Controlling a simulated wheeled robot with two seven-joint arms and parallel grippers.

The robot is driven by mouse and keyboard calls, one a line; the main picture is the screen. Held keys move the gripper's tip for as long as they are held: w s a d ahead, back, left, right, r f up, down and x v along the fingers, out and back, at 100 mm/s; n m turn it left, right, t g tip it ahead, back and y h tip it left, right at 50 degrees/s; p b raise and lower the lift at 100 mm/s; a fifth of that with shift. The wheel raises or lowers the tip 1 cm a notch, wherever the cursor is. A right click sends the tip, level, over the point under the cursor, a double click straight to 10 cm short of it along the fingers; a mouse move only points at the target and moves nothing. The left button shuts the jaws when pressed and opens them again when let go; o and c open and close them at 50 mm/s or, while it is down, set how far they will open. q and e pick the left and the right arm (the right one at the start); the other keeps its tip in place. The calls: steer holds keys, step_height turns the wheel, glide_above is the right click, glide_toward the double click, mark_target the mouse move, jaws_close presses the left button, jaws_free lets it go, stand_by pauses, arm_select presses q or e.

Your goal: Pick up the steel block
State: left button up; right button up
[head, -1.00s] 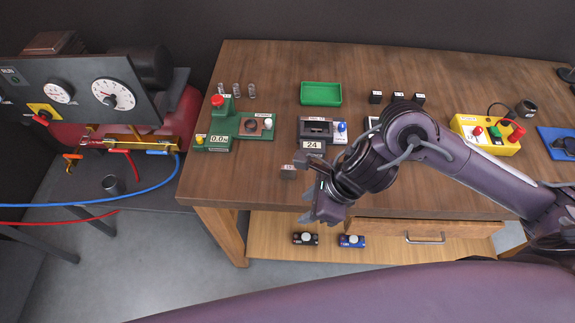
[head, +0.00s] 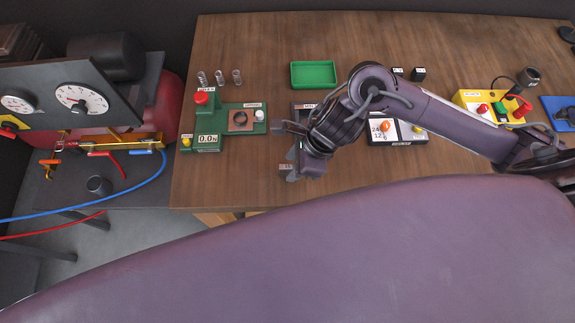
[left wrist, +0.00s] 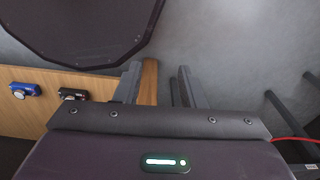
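A small grey block with a white label (head: 285,167), apparently the steel block, stands near the front left part of the wooden table. My right gripper (head: 284,150) is just above and beside it in the head view, fingers apart and pointing left. The lower finger partly covers the block; whether the block is between the fingers or touching one, I cannot tell. My left gripper (left wrist: 159,88) shows only in the left wrist view, open and empty, with a wooden table leg (left wrist: 149,82) and grey floor beyond it.
On the table (head: 240,185) are a green press-like device (head: 205,120), springs (head: 219,77), a green tray (head: 313,74), dark cubes (head: 418,74) and a yellow button box (head: 490,108). Blue and black items (left wrist: 25,90) lie on a low shelf. My right arm hides part of the table.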

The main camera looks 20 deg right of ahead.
mark_target(288, 166)
steer(key=x, duration=0.2)
steer(key=shift+w+f+p, duration=0.3)
steer(key=shift+w, duration=0.05)
steer(key=shift+w+a+f, duration=0.15)
steer(key=shift+a+f, duration=0.05)
steer(key=shift+f, duration=0.35)
arm_select(q)
steer(key=shift+w+r, duration=0.6)
steer(key=shift+r, duration=0.1)
arm_select(e)
jaws_close()
